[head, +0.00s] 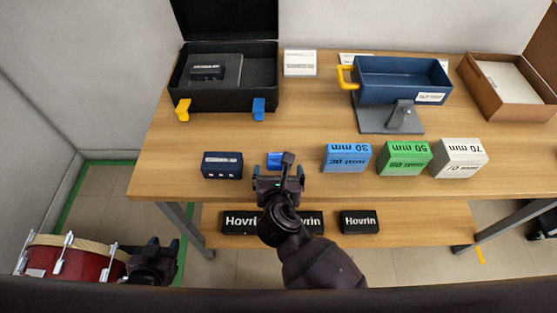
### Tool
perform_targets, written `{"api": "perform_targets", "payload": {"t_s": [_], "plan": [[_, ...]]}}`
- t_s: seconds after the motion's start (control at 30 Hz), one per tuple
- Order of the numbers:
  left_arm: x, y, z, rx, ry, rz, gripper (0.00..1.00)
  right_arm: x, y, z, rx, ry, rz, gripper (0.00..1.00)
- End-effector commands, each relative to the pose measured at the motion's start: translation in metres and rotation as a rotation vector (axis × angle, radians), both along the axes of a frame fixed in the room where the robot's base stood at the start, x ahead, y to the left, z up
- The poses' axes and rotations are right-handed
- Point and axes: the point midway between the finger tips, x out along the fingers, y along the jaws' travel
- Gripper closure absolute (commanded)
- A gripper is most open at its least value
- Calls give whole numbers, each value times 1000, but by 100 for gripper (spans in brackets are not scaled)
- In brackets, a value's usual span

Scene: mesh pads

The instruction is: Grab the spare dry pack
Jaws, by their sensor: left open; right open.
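No label that I can read says dry pack, so I cannot tell which box it is. A dark navy box (222,165) with small white marks sits near the table's front left. A small bright blue object (274,159) lies to its right, partly hidden by my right gripper (278,172). That gripper is open, in front of the blue object; I cannot tell if they touch. Black boxes marked Hovrin (359,222) stand on the lower shelf, some partly hidden behind my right arm. My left gripper (153,246) is open and empty at lower left, away from the table.
An open black case (257,95) holds a small black box (207,73). Blue (346,158), green (404,158) and white (459,158) blocks line the front right. Behind are a blue bin (402,78) and brown box (487,88). A red drum (75,262) stands lower left.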

Motion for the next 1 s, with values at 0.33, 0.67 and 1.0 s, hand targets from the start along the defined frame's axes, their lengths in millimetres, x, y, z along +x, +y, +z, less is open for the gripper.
{"api": "perform_targets", "payload": {"t_s": [0.33,0.67,1.0], "plan": [[-1,0,-10,1,10,-2,57,38,0,-17,0,2,1,4],[4,-1,-6,2,-3,-6,57,48,0,-18,0,1,0,4],[2,-1,-8,2,1,-5,57,48,0,-18,1,1,0,49]]}}
